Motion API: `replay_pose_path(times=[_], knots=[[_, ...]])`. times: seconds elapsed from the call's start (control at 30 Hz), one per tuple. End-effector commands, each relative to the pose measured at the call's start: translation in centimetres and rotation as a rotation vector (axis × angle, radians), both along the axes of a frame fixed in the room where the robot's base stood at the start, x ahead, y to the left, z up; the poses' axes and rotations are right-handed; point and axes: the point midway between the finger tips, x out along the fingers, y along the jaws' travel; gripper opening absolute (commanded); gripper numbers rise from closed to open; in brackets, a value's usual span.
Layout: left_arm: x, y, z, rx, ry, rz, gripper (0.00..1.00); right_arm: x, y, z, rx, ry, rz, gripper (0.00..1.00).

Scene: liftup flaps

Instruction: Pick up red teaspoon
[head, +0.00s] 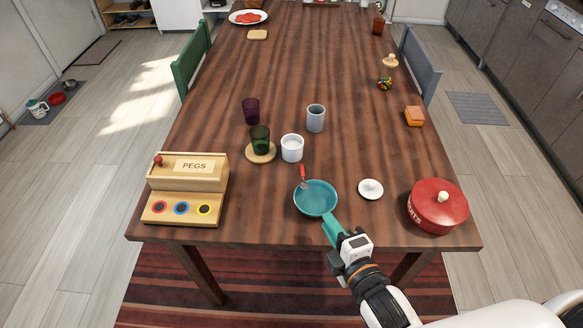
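The red teaspoon (302,173) lies at the far left rim of the teal pan (316,198). Its red handle points away from me, and its other end reaches over the pan's rim. Whether that end rests on the pan's floor is too small to tell. My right gripper (342,243) is at the table's front edge, at the near end of the pan's teal handle (332,229). It overlaps the handle's end, and its fingers are too hidden to show whether they grip it. It is apart from the teaspoon. My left gripper is not in view.
A white cup (292,148) and a grey cup (316,118) stand behind the teaspoon. A green glass (260,140) stands on a round coaster. A white lid (371,189) and a red pot (438,206) are right of the pan; a wooden pegs box (187,188) is left.

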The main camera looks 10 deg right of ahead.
Motion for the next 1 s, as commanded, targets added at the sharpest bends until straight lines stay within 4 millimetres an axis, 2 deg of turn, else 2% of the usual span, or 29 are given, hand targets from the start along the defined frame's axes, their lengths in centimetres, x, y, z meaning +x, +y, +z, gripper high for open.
replay_pose_path(times=[0.17, 0.3, 0.43, 0.57, 0.8, 1.0], knots=[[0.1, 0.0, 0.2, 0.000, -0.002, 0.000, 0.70, 2.8, 0.4, -0.3, -0.001, -0.006, 0.000, 0.17], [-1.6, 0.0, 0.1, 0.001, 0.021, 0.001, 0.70, 4.7, 0.6, -0.8, -0.001, -0.005, 0.000, 0.17], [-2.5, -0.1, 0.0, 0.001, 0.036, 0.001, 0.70, 5.6, 0.8, -1.1, 0.000, -0.004, 0.000, 0.17], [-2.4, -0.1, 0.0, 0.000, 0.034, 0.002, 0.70, 6.9, 0.9, -1.4, 0.000, -0.004, -0.001, 0.17], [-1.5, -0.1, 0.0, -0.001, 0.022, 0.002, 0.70, 10.5, 1.4, -2.2, 0.001, -0.003, -0.002, 0.17], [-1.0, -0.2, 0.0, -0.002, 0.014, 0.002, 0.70, 11.3, 1.5, -2.4, 0.000, -0.002, -0.002, 0.17]])
